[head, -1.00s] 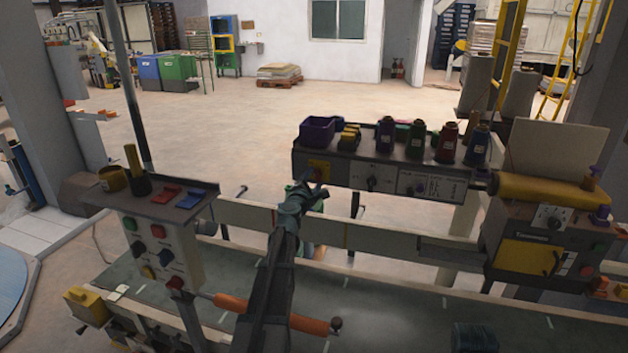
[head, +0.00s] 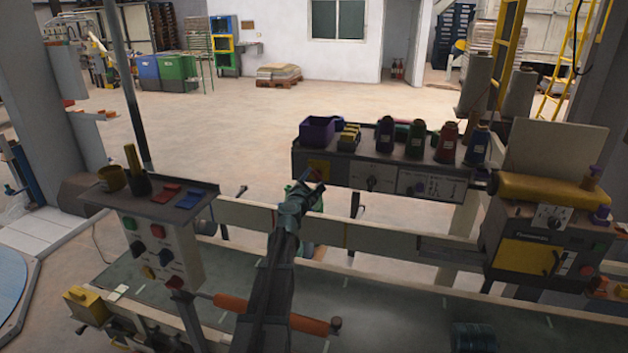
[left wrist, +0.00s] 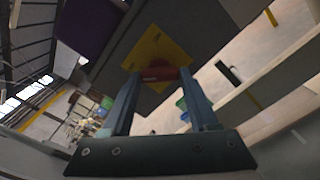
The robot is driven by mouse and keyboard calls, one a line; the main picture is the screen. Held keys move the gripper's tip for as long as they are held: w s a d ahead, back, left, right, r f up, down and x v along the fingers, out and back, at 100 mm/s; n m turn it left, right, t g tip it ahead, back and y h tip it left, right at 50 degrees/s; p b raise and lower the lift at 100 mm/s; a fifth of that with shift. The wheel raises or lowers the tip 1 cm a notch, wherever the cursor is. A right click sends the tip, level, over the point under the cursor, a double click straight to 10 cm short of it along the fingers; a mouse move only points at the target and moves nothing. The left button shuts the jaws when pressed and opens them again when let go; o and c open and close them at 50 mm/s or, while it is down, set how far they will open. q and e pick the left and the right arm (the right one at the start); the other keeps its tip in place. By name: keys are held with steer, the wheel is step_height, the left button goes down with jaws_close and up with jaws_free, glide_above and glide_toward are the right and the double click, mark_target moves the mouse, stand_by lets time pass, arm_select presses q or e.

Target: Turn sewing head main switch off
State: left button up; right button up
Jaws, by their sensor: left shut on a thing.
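The main switch is a red knob (left wrist: 158,73) on a square yellow plate (left wrist: 157,55) in the left wrist view. My right gripper is in neither view.
The control box (head: 440,187) carries a purple bin (head: 318,131) and several thread cones. A button panel (head: 160,250) stands at the left. A machine with a yellow roller (head: 540,189) stands at the right. The conveyor (head: 390,310) runs below my left arm.

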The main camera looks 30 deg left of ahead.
arm_select(q)
steer(key=o, duration=1.4)
steer(key=shift+s, duration=0.1)
steer(key=v, duration=1.3)
steer(key=shift+s+f, duration=0.1)
steer(key=shift+s, duration=0.3)
